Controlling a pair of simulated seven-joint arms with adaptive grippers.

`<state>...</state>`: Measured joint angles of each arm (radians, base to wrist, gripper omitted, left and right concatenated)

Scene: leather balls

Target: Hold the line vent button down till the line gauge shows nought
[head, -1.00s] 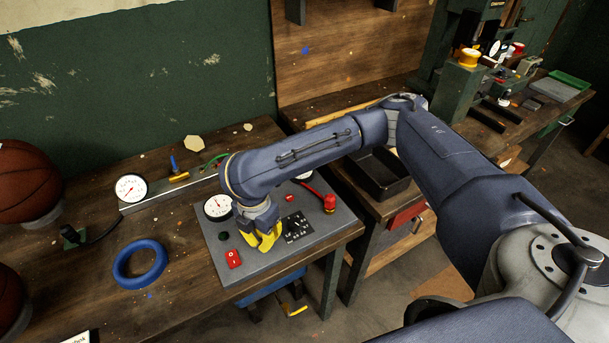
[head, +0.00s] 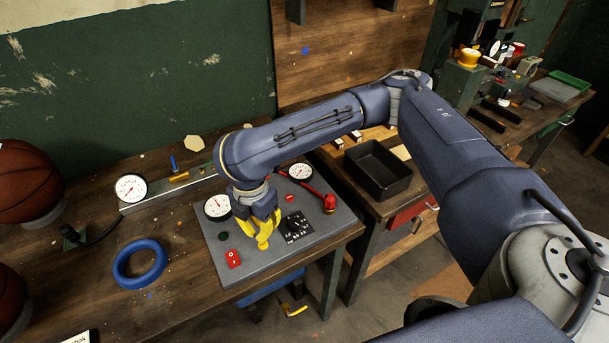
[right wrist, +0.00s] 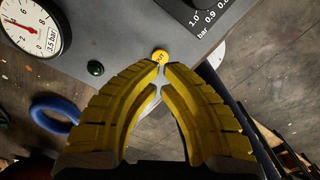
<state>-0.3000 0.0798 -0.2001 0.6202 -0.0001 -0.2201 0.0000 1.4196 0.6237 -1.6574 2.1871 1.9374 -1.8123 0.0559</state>
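My right gripper (head: 263,243) points down over the grey panel (head: 215,255) on the bench. Its yellow fingertips meet in the right wrist view (right wrist: 162,70), with nothing seen between them. A yellow button (right wrist: 160,57) with partly hidden lettering lies just past the tips; whether they touch it I cannot tell. It is hidden behind the gripper in the head view. A white gauge (head: 217,207) stands left of the gripper; in the right wrist view a gauge (right wrist: 30,28) marked 3.5 bar is cut off by the edge. A second panel gauge (head: 300,171) stands further back. My left gripper is out of view.
The panel also carries a red switch (head: 233,258), a dark green button (right wrist: 95,67), a black scale plate (head: 297,227) and a red-knobbed lever (head: 329,203). A blue ring (head: 139,264) and basketballs (head: 25,182) are to the left. A black tray (head: 377,170) stands right.

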